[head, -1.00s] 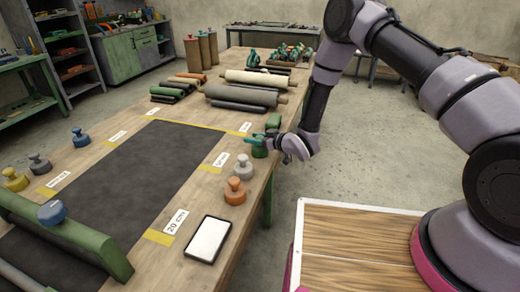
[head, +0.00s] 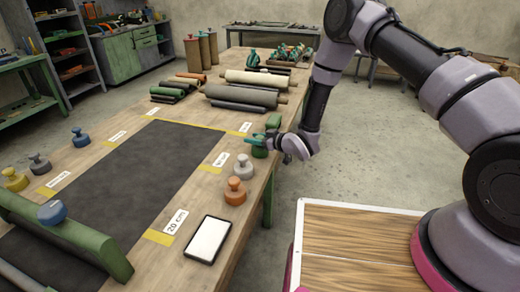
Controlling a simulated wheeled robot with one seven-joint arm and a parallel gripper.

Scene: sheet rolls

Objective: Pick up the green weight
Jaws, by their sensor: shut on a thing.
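The green weight (head: 259,152) stands at the right edge of the workbench, behind the grey and orange weights. My gripper (head: 261,138) is at its top, reaching in from the right, and is shut on it. The gripper's teal fingers hide most of the weight's knob. The weight appears upright and low at the bench top; I cannot tell whether its base touches the wood.
A grey weight (head: 243,166) and an orange weight (head: 235,191) stand close in front. A white-faced tablet (head: 208,239) lies nearer. A dark mat (head: 130,180) fills the bench's middle. Sheet rolls (head: 240,96) lie behind. Several weights line the left edge.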

